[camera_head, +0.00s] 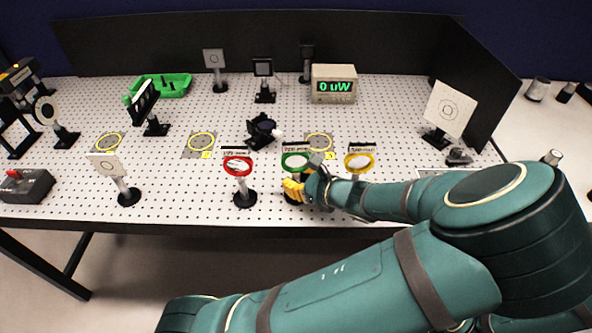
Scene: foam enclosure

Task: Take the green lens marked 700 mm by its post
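The green-ringed lens (295,161) stands upright near the front edge of the perforated table, between a red lens and a yellow lens. The label above its ring is too small to read surely.
The red lens (238,167) stands close on the left, and the yellow lens (360,162) close on the right, behind my forearm. A dark mount (262,131) and a yellow ring mark (319,141) lie behind. A power meter (334,84) reads 0 uW. The front table edge is near.

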